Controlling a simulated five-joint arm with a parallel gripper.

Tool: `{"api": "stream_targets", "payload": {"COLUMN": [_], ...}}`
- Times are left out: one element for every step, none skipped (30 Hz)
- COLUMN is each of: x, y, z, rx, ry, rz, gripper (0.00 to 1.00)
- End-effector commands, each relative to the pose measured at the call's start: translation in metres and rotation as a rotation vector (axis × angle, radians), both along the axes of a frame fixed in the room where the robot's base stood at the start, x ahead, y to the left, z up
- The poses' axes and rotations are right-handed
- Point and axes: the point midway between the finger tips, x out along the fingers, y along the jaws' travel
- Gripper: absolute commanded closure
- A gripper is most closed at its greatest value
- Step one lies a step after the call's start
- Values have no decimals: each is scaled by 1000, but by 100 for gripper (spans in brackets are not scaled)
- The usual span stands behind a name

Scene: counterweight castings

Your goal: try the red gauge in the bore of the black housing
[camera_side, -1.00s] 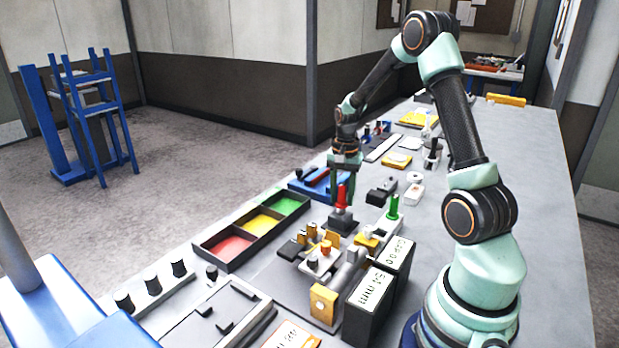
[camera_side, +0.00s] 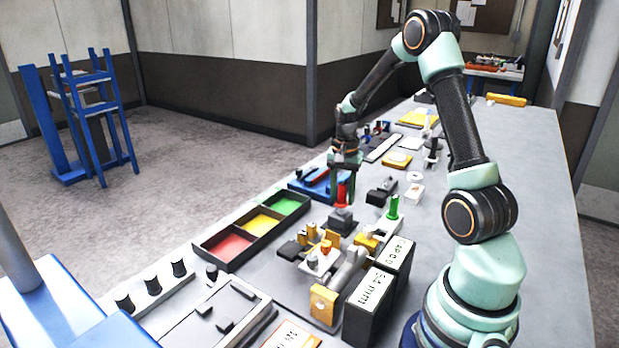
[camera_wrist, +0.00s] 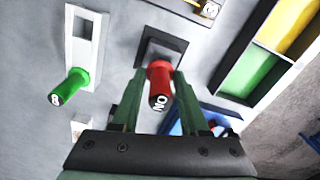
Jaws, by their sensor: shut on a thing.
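The red gauge (camera_side: 342,191) stands upright over the black housing (camera_side: 341,221) in the side view. My gripper (camera_side: 343,198) is shut on the gauge, with a finger on either side. In the wrist view the red gauge (camera_wrist: 159,82), with white letters on its end, lies between the fingertips of my gripper (camera_wrist: 157,80). The square black housing (camera_wrist: 149,56) is just beyond it. The gauge's lower end and the bore are hidden, so I cannot tell whether the gauge is in the bore or just above it.
A green gauge (camera_side: 393,207) stands in a pale holder to the right. A tray (camera_side: 232,264) with red, yellow and green compartments is at the left. Blocks and orange-topped parts (camera_side: 325,247) crowd the front, beside black labelled boxes (camera_side: 370,304).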

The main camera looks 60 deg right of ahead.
Motion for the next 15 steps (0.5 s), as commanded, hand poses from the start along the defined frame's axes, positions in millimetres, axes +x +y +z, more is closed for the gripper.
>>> {"api": "stream_targets", "payload": {"x": [1, 1, 1, 1, 1, 1, 1, 1, 1, 1, 1, 1, 1, 1, 1], "y": [0, 0, 0, 0, 0, 0, 0, 0, 0, 0, 0, 0, 0, 0, -1], "z": [2, 3, 4, 4, 5, 5, 5, 5, 5, 5, 5, 5, 6, 7, 8], "rx": [-1, -1, -1, -1, -2, -1, -1, -1, -1, -1, -1, -2, -2, -1, -1], "ry": [-2, -2, -2, -2, -1, -1, -1, -1, -1, -1, -1, -1, -1, -2, -2], "rz": [0, 0, 0, 0, 0, 0, 0, 0, 0, 0, 0, 0, 0, 0, 0], "gripper": [100, 100, 100, 100, 100, 100, 100, 100, 100, 100, 100, 100, 100, 100, 100]}}
